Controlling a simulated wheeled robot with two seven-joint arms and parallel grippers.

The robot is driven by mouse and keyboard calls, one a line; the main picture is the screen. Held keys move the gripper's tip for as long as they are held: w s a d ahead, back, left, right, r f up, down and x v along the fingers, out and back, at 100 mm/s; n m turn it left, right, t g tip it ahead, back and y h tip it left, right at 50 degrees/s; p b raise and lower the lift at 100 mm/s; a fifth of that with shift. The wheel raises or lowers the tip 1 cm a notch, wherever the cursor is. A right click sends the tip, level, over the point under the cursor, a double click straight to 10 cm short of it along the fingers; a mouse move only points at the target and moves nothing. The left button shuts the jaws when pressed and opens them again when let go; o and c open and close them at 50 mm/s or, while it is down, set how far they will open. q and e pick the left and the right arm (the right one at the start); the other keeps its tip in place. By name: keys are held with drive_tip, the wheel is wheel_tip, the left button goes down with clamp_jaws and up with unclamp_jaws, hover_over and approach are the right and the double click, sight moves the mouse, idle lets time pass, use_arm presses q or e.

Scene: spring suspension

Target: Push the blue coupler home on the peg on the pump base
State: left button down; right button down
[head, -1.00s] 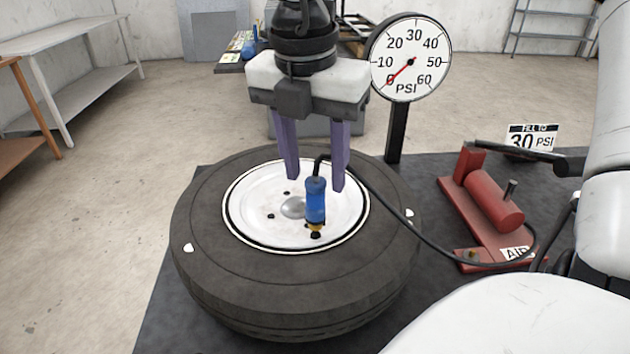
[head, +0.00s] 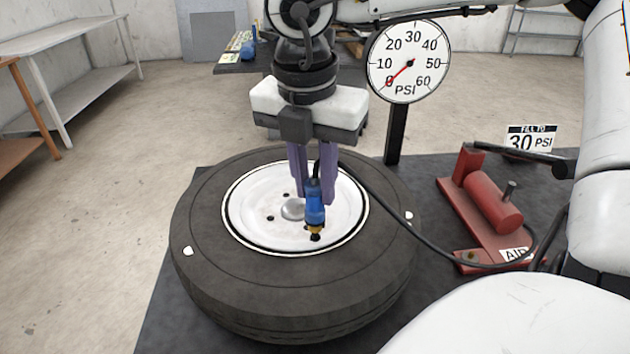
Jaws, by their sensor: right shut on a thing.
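The blue coupler (head: 315,214) stands nearly upright over the white wheel face, its brass lower end at the dark valve spot near the front of the rim. Whether it is seated there I cannot tell. My right gripper (head: 314,198) points down from above, its purple fingers shut on the coupler's upper part. A black hose runs from the coupler's top to the red pump. The pump base (head: 500,237) lies on the dark mat at right, with a small brass peg (head: 471,255) at its front left corner. My left gripper is not in view.
The tire (head: 210,262) surrounds the wheel face. A pressure gauge (head: 428,62) on a black post stands behind it, needle near 0. A sign (head: 530,138) reading 30 PSI stands behind the pump. The hose crosses the mat between tire and pump.

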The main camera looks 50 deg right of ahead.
wheel_tip(320, 180, up, 13)
drive_tip(key=p, duration=0.1)
drive_tip(key=shift+p, duration=0.35)
idle(0.3)
